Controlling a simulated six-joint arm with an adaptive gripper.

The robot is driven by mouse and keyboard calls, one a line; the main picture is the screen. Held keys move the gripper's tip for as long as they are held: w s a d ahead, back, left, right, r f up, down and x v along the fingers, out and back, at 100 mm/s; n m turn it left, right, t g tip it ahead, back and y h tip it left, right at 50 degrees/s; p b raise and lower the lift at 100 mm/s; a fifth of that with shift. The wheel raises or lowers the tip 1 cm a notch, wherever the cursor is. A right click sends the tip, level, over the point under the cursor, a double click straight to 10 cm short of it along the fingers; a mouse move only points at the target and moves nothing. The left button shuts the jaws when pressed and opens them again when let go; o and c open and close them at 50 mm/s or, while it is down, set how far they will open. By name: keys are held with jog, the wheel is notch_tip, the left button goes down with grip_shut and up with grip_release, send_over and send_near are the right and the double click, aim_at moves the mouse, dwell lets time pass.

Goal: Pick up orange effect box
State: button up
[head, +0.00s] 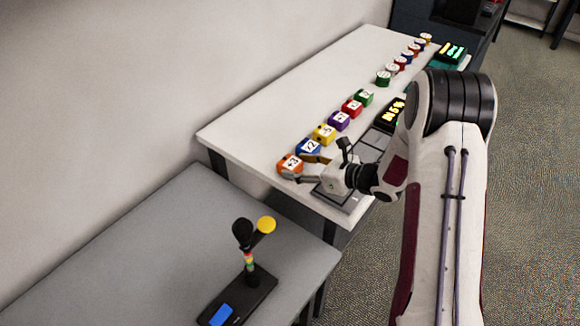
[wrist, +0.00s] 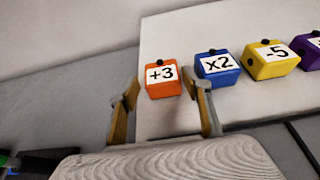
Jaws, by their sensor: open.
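The orange effect box (head: 290,163) is labelled +3 and sits at the near left end of the row on the white table. In the wrist view the orange box (wrist: 162,79) stands between and just beyond my open fingers. My gripper (head: 305,168) is at the near end of the table, pointing at the orange box. In the wrist view my gripper (wrist: 165,98) shows two fingers spread apart with nothing held. I cannot tell whether a finger touches the box.
A blue x2 box (wrist: 217,68) stands close to the right of the orange box, near my right finger. A yellow -5 box (wrist: 270,60) and a purple box (wrist: 307,48) follow. Grey panels (head: 341,194) lie on the table. A grey table (head: 130,260) holds a black device (head: 240,297).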

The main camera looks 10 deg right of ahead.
aim_at(287, 164)
jog(key=shift+x, duration=2.6)
jog(key=shift+d+f, duration=0.15)
jog(key=shift+d, duration=0.05)
jog(key=c, duration=1)
